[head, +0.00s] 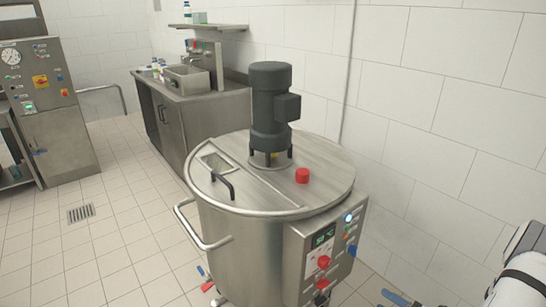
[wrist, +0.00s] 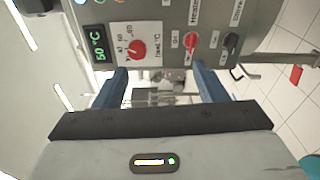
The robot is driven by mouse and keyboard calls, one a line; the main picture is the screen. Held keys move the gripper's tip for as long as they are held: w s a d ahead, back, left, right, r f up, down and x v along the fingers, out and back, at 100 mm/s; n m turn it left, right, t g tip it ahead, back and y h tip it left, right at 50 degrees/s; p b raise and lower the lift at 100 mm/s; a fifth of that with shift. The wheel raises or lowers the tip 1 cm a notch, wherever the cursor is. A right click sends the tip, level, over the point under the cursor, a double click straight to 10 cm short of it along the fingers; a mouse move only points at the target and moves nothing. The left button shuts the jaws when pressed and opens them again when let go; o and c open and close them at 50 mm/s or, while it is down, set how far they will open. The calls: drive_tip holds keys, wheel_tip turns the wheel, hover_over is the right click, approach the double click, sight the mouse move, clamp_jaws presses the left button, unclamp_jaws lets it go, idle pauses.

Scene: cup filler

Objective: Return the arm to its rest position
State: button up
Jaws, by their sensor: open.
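My gripper (wrist: 159,72) shows in the wrist view with its two blue fingers spread apart and nothing between them. The steel vat's control panel (wrist: 150,25) lies beyond the fingertips in that view. Its display reads 50 °C, and a red knob (wrist: 136,49) and a red switch (wrist: 190,40) are on it. I see no contact between the fingers and the panel. In the head view, a white and black part of my arm (head: 518,275) shows at the lower right edge.
The round steel vat (head: 240,250) stands in the middle, with a dark motor (head: 268,110) on its lid and a handrail at its left. A steel counter with a sink (head: 187,79) stands behind. A control cabinet (head: 40,90) is at left. Tiled floor (head: 100,250) is open at left.

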drive_tip(key=s+a+r+n+g+p, duration=0.1)
drive_tip(key=s+a+r+n+g, duration=0.2)
drive_tip(key=a+r+n+g, duration=0.65)
drive_tip(key=s+a+r+n+g+p, duration=0.15)
drive_tip(key=a+r+n+g, duration=0.45)
drive_tip(key=n, duration=0.7)
drive_tip(key=s+r+n+t+h, duration=0.1)
drive_tip(key=s+r+n+h, duration=0.2)
drive_tip(key=n, duration=0.4)
drive_tip(key=s+a+r+n+t+h, duration=0.1)
drive_tip(key=s+r+n+t+h, duration=0.1)
drive_tip(key=r+n+h, duration=0.3)
drive_tip(key=s+a+r+n+t+h+p, duration=0.1)
drive_tip(key=s+r+n+t+h, duration=0.1)
drive_tip(key=s+r+n+h, duration=0.2)
wheel_tip(320, 180, up, 3)
drive_tip(key=n, duration=0.6)
drive_tip(key=shift+s, duration=0.25)
drive_tip(key=shift+r, duration=0.1)
drive_tip(key=shift+w, duration=0.1)
